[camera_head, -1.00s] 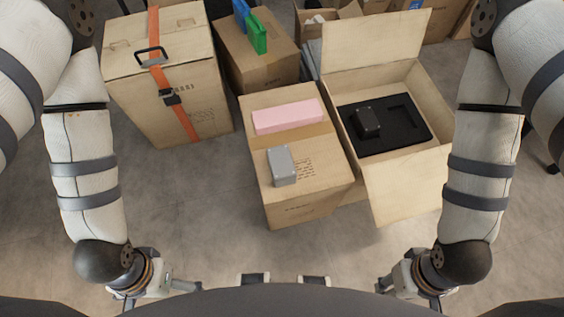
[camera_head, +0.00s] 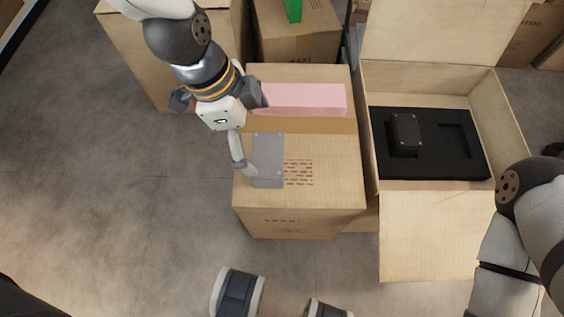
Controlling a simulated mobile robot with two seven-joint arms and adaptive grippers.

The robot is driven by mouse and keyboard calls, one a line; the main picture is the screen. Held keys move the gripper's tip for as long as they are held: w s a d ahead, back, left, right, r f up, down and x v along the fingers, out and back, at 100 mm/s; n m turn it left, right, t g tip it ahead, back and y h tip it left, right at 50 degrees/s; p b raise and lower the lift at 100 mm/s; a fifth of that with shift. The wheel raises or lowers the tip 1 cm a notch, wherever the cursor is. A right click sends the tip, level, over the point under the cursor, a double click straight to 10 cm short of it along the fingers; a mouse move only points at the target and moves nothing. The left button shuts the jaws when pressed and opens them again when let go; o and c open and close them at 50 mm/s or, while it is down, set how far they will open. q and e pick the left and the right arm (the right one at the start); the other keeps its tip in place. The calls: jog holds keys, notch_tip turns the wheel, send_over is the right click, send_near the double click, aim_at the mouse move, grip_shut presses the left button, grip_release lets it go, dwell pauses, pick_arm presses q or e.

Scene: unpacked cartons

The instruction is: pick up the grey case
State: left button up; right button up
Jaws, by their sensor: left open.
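The grey case (camera_head: 268,158), a small box with a flat lid, lies on top of the closed cardboard carton (camera_head: 335,185) in the middle. My left gripper (camera_head: 247,168) reaches down from the upper left and is open, with a fingertip at the case's left edge. I cannot tell whether it touches the case, and the other finger is not clearly seen. My right arm shows at the right edge, but its gripper is out of view.
A pink block (camera_head: 305,99) lies behind the case on the same carton. To the right, an open carton (camera_head: 425,225) holds black foam (camera_head: 455,168) with a black box (camera_head: 404,133) on it. More cartons stand behind. The floor at left is clear.

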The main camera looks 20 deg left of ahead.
aim_at(269, 156)
pick_arm(q)
jog(key=b+x, duration=0.3)
jog(key=x, duration=0.8)
jog(key=shift+b, duration=0.4)
jog(key=c, duration=1.2)
